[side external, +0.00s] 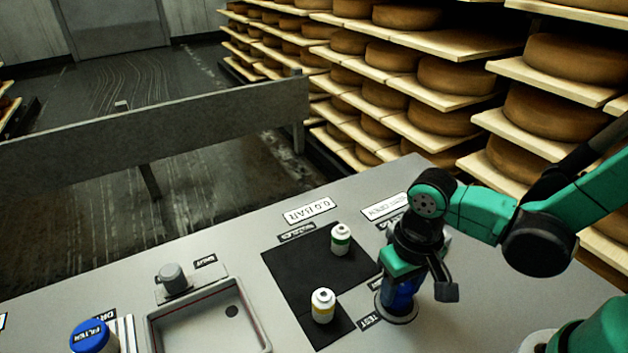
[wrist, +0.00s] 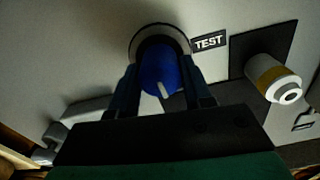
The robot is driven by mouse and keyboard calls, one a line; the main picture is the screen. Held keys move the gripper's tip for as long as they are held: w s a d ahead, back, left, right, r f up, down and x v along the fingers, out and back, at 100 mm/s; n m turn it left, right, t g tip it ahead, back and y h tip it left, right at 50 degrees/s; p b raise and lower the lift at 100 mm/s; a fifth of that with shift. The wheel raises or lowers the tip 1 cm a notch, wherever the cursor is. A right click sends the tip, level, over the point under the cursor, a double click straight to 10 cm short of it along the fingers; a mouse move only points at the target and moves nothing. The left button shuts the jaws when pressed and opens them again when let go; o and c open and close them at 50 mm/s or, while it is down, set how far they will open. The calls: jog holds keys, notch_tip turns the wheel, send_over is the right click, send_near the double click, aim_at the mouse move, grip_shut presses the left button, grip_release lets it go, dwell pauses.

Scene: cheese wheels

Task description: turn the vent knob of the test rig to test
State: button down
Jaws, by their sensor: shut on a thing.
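The blue vent knob (wrist: 158,66) sits on a round pale base in the wrist view. A short white mark on it points toward the bottom of the picture, away from the TEST label (wrist: 209,41) at its upper right. My gripper (wrist: 162,72) is shut on the knob, one dark finger on each side. In the side view my gripper (side external: 403,276) points down over the blue knob (side external: 400,296), which it partly hides. The TEST label (side external: 370,320) lies left of the knob's base. A white plate (side external: 386,206) behind seems to read VENT OPEN, partly hidden.
A white nozzle with a yellow band (side external: 322,306) and one with a green band (side external: 341,238) stand on a black mat (side external: 290,273) left of my gripper. A 0.0 BAR display (side external: 310,210) lies behind. A sunken tray (side external: 153,335) and grey knob (side external: 173,277) are farther left.

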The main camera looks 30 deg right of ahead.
aim_at(402, 286)
jog(key=n, duration=0.8)
jog(key=shift+n, duration=0.3)
jog(key=n, duration=0.4)
jog(key=shift+n, duration=2.2)
jog(key=shift+c, duration=1.8)
grip_release()
jog(key=shift+r, duration=0.1)
jog(key=shift+r, duration=2.7)
